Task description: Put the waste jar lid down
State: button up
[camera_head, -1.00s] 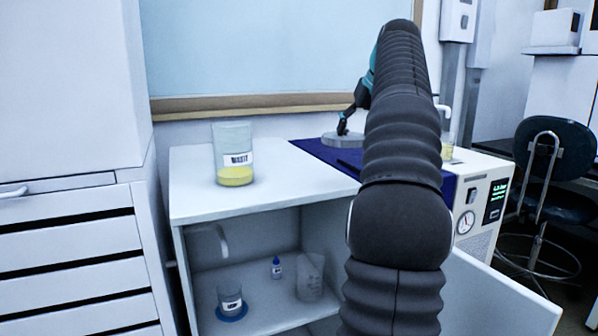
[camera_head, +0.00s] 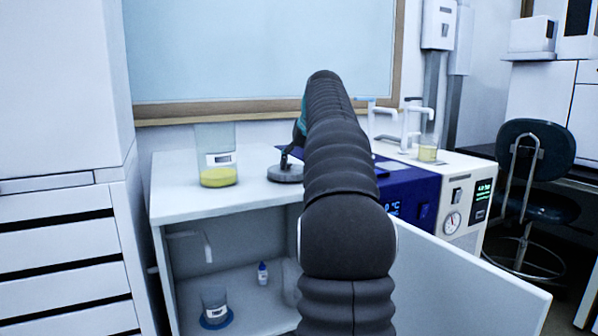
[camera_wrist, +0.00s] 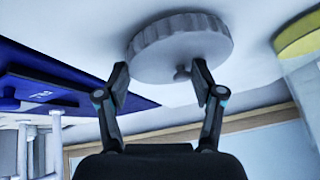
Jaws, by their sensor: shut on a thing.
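The waste jar lid (camera_head: 286,174) is a grey round disc with a ribbed rim and a small knob. It is over the white cabinet top, to the right of the waste jar (camera_head: 218,158), a clear jar with yellow liquid and a label. My gripper (camera_head: 288,157) is above the lid; in the wrist view my gripper (camera_wrist: 162,76) has its fingers at the lid's knob, shut on it. The lid (camera_wrist: 182,42) looks level and close to the white surface; I cannot tell whether it touches. The jar is partly in the wrist view (camera_wrist: 302,72).
The white cabinet top (camera_head: 175,200) is clear in front of the jar. A blue unit (camera_head: 408,190) and a white instrument with a gauge (camera_head: 470,200) stand to the right. The cabinet door (camera_head: 470,280) is open.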

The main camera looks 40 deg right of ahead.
jog(key=shift+f, duration=0.3)
jog(key=shift+f, duration=0.1)
jog(key=o, duration=1.2)
jog(key=shift+s+r, duration=0.15)
jog(key=shift+r, duration=0.25)
jog(key=p+v, duration=0.2)
jog(key=v, duration=0.9)
jog(key=shift+s+a+r+p, duration=0.1)
jog(key=shift+s+p, duration=0.05)
jog(key=shift+p, duration=0.25)
